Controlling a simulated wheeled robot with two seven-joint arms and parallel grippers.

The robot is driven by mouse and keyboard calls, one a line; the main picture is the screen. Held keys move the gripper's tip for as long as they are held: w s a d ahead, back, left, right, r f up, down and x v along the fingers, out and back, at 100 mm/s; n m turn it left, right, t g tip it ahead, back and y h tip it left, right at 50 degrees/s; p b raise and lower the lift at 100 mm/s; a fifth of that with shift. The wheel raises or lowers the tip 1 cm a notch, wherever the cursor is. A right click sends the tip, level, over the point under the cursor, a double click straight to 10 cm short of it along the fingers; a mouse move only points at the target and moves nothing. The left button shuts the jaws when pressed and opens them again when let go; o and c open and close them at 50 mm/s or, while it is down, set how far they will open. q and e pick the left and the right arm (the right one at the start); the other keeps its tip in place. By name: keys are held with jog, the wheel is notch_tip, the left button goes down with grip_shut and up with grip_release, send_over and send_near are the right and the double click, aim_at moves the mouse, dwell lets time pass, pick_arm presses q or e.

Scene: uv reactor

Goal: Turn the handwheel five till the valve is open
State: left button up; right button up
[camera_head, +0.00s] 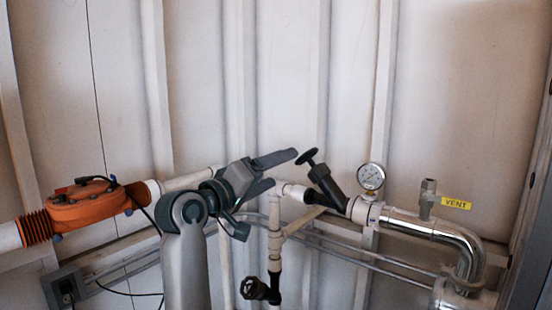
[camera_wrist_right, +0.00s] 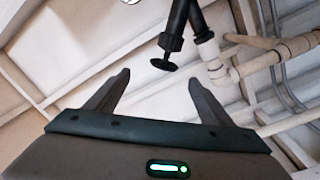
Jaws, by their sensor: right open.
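A black angled valve (camera_head: 326,186) sits in the white pipe right of centre in the head view, with a small black handwheel (camera_head: 307,156) at its upper end. A second black handwheel (camera_head: 252,288) is on a lower valve on the vertical pipe. I see no numbers telling which is five. My right gripper (camera_head: 284,168) is open, its fingers pointing right, close to the left of the upper handwheel. In the right wrist view, a black handwheel (camera_wrist_right: 164,65) appears between and beyond the open fingers (camera_wrist_right: 160,77), apparently not gripped. My left gripper is not in view.
A round gauge (camera_head: 371,177) stands right of the angled valve. Beyond it are a fitting by a yellow VENT label (camera_head: 456,203) and a shiny bent pipe (camera_head: 467,250). An orange housing (camera_head: 88,205) is at left. The ribbed wall above is clear.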

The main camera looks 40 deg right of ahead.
aim_at(311, 155)
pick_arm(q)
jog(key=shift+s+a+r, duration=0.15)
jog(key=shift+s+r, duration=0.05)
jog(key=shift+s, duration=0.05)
pick_arm(e)
jog(key=shift+w+a+r+m+y, duration=0.15)
jog(key=shift+w+a+m+y, duration=0.15)
jog(key=shift+a+m+y, duration=0.15)
jog(key=shift+d, duration=0.15)
jog(key=p+x, duration=0.4)
jog(key=x, duration=1.1)
jog(key=shift+w+d+r, duration=0.2)
jog(key=shift+w+d, duration=0.05)
jog(key=shift+d, duration=0.1)
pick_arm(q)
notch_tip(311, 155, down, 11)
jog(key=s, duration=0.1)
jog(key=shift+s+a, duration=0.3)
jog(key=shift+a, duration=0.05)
pick_arm(e)
jog(key=shift+w+d+f, duration=0.1)
jog(key=shift+w+d, duration=0.15)
jog(key=shift+d, duration=0.45)
jog(key=c, duration=1)
